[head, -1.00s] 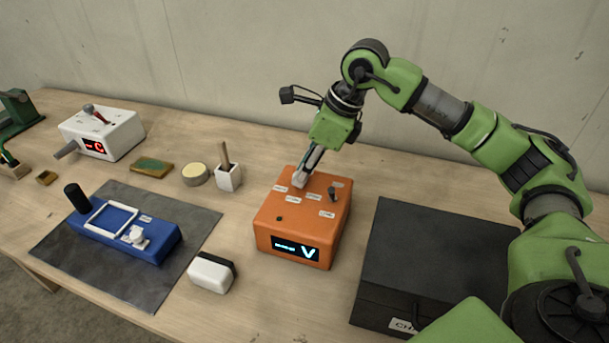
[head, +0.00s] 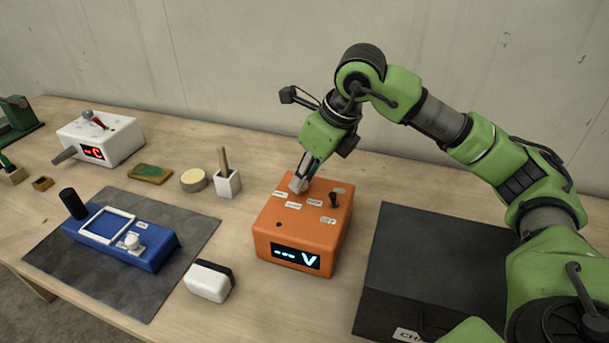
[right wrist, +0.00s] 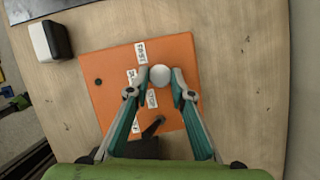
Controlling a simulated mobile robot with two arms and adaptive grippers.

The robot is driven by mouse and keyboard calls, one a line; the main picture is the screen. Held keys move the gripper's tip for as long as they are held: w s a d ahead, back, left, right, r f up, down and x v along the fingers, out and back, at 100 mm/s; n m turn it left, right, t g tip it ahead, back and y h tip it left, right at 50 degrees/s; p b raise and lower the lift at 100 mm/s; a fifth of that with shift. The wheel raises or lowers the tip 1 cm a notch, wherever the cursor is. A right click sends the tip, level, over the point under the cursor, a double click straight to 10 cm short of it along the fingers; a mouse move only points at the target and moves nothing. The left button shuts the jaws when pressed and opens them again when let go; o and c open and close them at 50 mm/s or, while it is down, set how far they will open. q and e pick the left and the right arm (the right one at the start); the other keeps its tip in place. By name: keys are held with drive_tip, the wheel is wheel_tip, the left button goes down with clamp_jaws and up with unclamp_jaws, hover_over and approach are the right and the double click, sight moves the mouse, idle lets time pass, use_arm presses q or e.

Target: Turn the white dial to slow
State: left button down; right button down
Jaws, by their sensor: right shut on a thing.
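The orange box (head: 290,228) stands on the table with a lit display on its front showing dashes and a "V". My right gripper (head: 298,186) reaches down to the far left part of its top. In the right wrist view the round white dial (right wrist: 159,75) sits between the two fingertips of the right gripper (right wrist: 160,82), which is shut on it. Small white labels (right wrist: 140,53) lie around the dial; their words are too small to read surely. In the head view the fingers mostly hide the dial. My left gripper is out of view.
A black lever (head: 334,200) stands on the box top, right of the gripper. A dark case (head: 440,250) is to the right. A white-and-black block (head: 208,281), a blue device (head: 120,240) on a dark mat, and a white pot (head: 228,184) are to the left.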

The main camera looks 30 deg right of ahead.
drive_tip(key=c, duration=1.8)
unclamp_jaws()
drive_tip(key=v, duration=1.2)
drive_tip(key=shift+w, duration=0.1)
